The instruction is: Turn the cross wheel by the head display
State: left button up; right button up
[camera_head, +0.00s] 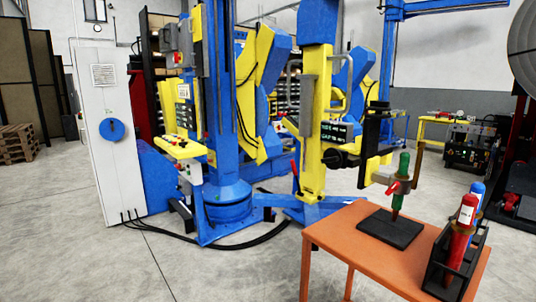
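The head display (337,132) is a small dark screen with green text on the yellow upright of the blue and yellow positioner. Just below it is a dark, round wheel-like part (334,158), which I take to be the cross wheel. It is too small to make out its spokes or its angle. A black bracket stands close to its right. Neither of my grippers shows in this view, and nothing is seen touching the wheel.
An orange table (340,238) stands front right, with a green-handled tool (401,178) upright on a black base and a black rack of red and blue bottles. A white cabinet (108,130) stands left. Cables cross the floor. Grey floor (230,272) is open in front.

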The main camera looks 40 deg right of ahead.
aim_at(333, 159)
jog(key=u, duration=0.15)
jog(key=i, duration=1.85)
jog(key=z, duration=0.75)
jog(key=i, duration=0.95)
jog(key=z, duration=1.5)
jog(key=i, duration=0.5)
jog(key=z, duration=0.45)
